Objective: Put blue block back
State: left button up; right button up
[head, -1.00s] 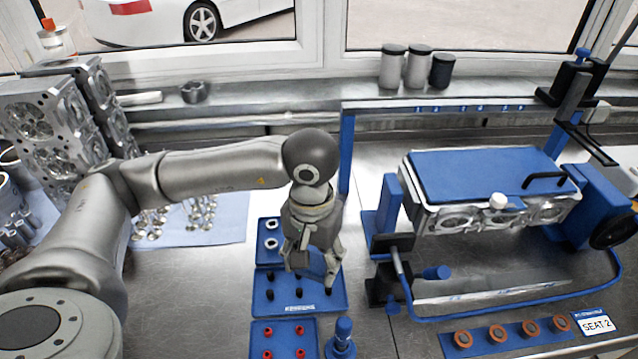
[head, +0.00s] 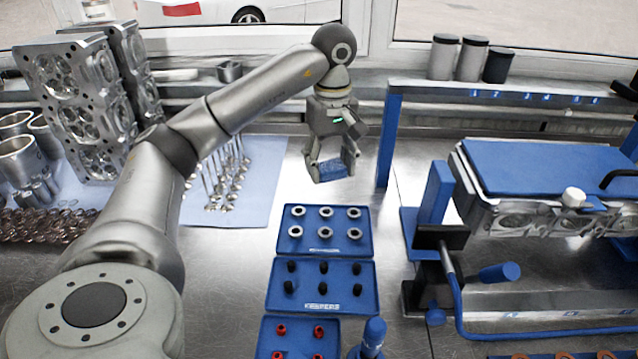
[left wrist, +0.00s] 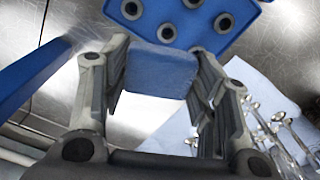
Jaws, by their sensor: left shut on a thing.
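My left gripper (head: 331,168) is shut on a blue block (head: 333,169) and holds it in the air above the bench, behind the blue parts trays. In the left wrist view the blue block (left wrist: 160,70) sits between the two fingers of the gripper (left wrist: 163,85), its broad face towards the camera. The block's sides are partly hidden by the fingers. My right gripper is not in view.
Trays of pale rings (head: 324,212), black keepers (head: 350,270) and red parts (head: 265,350) lie in front. A blue post (head: 389,135) stands close right of the gripper. Valves lie on a pale blue mat (head: 262,170) to the left. A cylinder head with a blue cover (head: 550,165) is at right.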

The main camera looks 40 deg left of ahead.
aim_at(319, 191)
pick_arm(q)
jog(key=w+a+f, duration=0.1)
jog(key=a+f, duration=0.1)
jog(key=w+a+f, duration=0.1)
jog(key=a+f, duration=0.1)
jog(key=w+a+f+p, duration=0.1)
jog(key=a+f, duration=0.1)
jog(key=shift+w, duration=0.4)
jog(key=shift+w+a+f, duration=0.3)
jog(key=shift+a+f, duration=0.25)
jog(key=shift+f, duration=0.1)
notch_tip(319, 191, down, 3)
jog(key=shift+a+f+p, duration=0.1)
jog(key=shift+p, duration=0.35)
jog(key=shift+f, duration=0.1)
jog(key=o, duration=1.1)
jog(key=shift+f, duration=0.15)
jog(key=shift+c, duration=0.2)
